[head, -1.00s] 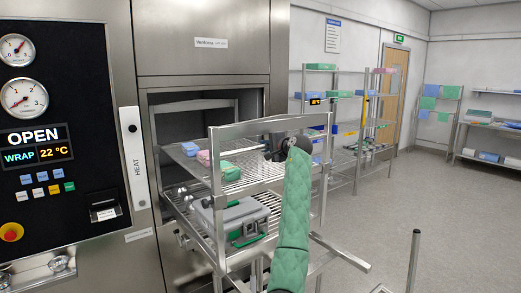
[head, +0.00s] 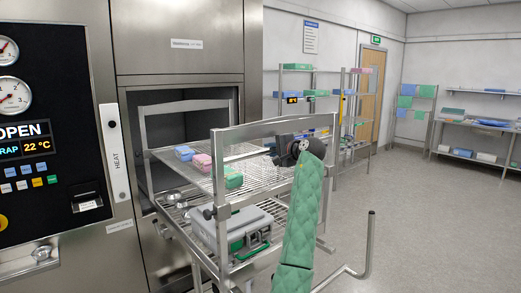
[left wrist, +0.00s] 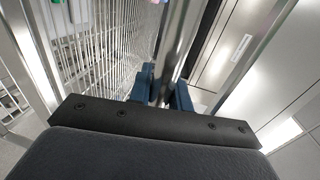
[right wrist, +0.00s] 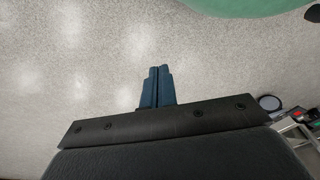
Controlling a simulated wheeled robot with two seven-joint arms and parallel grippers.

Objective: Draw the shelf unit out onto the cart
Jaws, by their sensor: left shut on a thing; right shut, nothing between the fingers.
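The shelf unit (head: 222,172) is a metal frame with two wire shelves. Its front part stands outside the steriliser chamber (head: 160,118), and its rear frame is by the chamber mouth. Blue, pink and green packs (head: 203,162) lie on the upper shelf and a grey case (head: 232,230) on the lower. My left gripper (head: 274,150) is at the front top of the unit. In the left wrist view its fingers (left wrist: 163,90) are shut around a metal bar of the unit. The cart (head: 368,245) shows only partly, low at the right. My right gripper (right wrist: 158,78) is shut and empty above the floor.
The control panel (head: 45,120) and steel front stand at the left. Storage racks (head: 350,110) with packs line the far wall beside a door (head: 375,75). A side bench (head: 465,130) is at the right. The floor (head: 440,215) at the right is clear.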

